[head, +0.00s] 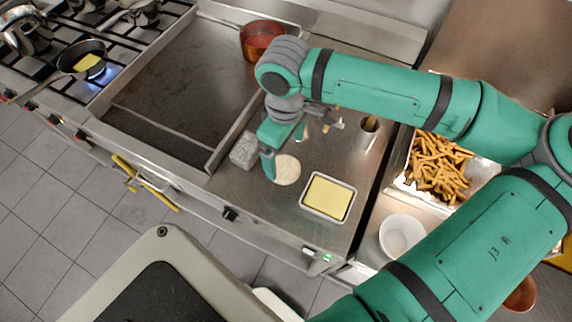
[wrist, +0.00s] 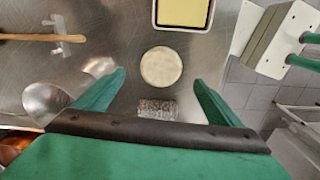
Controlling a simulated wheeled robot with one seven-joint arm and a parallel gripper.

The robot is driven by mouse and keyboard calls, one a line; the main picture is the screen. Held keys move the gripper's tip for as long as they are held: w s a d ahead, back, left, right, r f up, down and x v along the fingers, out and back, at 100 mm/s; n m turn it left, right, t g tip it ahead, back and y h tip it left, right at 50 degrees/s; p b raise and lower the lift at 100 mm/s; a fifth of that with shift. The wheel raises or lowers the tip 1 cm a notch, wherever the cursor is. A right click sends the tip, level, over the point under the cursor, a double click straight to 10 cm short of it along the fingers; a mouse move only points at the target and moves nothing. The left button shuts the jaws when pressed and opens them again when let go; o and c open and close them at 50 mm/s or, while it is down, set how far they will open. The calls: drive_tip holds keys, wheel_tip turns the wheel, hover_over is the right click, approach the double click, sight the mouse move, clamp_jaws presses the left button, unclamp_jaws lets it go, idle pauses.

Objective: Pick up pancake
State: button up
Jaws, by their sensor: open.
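The pancake (head: 286,170) is a pale, round, flat disc lying on the steel counter, and it also shows in the wrist view (wrist: 161,67). My gripper (wrist: 159,80) is open and empty, with its two green fingers spread wider than the pancake. In the wrist view the pancake appears centred ahead of the gap between the fingertips. In the head view my gripper (head: 276,158) hangs over the counter beside the pancake, and a finger covers its left edge. I cannot tell the exact height of the fingertips above the counter.
A tray of yellow content (head: 328,212) sits right of the pancake, and a grey speckled block (head: 244,151) sits left. A metal container (head: 367,136), fries (head: 438,168) and a white bowl (head: 400,236) stand farther right. A griddle (head: 185,75) lies left.

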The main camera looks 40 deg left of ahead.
sight(285, 168)
wheel_tip(285, 168, down, 2)
drive_tip(key=shift+w+f, duration=0.1)
drive_tip(key=shift+w, duration=0.05)
drive_tip(key=shift+s+a+f, duration=0.1)
drive_tip(key=shift+s+f, duration=0.05)
drive_tip(key=shift+f, duration=1.05)
drive_tip(key=shift+s+f, duration=0.15)
drive_tip(key=shift+f, duration=1)
drive_tip(key=c, duration=1.2)
